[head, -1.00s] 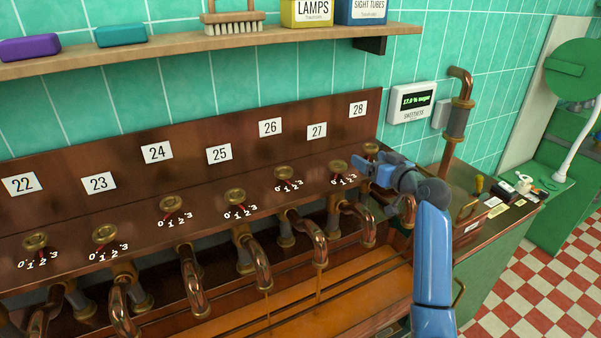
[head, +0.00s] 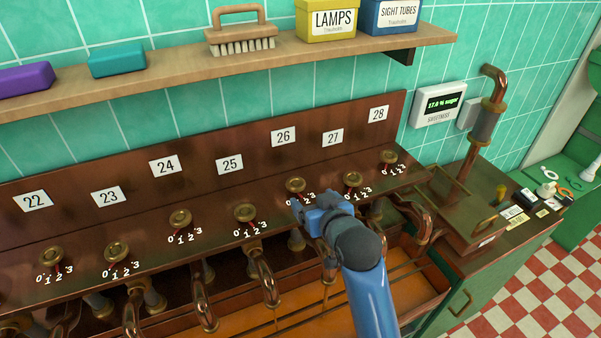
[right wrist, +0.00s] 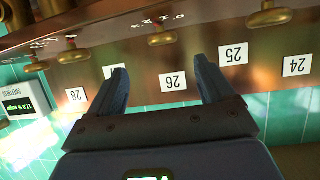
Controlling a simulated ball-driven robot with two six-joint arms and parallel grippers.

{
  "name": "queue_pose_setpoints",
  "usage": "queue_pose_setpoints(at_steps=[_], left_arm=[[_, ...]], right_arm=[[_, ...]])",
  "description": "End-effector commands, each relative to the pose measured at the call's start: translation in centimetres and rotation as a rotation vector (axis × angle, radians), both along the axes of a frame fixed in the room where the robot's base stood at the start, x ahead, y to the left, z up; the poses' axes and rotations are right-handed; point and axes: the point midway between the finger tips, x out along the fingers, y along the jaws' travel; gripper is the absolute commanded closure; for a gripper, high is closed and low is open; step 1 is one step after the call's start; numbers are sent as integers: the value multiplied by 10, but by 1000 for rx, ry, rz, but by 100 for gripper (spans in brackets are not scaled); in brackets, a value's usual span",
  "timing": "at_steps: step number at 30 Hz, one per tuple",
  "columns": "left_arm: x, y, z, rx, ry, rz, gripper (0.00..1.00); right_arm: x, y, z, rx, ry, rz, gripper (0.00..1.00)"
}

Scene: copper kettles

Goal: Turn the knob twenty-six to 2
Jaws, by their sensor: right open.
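In the right wrist view, which is upside down, knob twenty-six (right wrist: 162,39) and label 26 (right wrist: 172,82) appear between the two open fingers of the gripper (right wrist: 160,64). My left gripper is not in view.
Knob 25 (head: 245,213) and knob 27 (head: 353,180) stand close on either side. Copper spouts (head: 264,280) stick out below the panel over a tray. A shelf (head: 240,58) runs above. A sweetness display (head: 439,104) hangs on the tiled wall at right.

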Motion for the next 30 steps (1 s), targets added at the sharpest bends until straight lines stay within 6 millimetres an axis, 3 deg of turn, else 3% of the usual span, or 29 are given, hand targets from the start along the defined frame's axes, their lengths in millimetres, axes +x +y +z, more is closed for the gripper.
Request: queue_pose_setpoints(at_steps=[5, 21, 30], left_arm=[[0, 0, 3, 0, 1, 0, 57], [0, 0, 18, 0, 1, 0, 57], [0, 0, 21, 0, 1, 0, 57]], right_arm=[[5, 5, -3, -4, 3, -2, 18], [72, 27, -32, -3, 3, -1, 18], [89, 32, -41, -3, 2, -1, 18]])
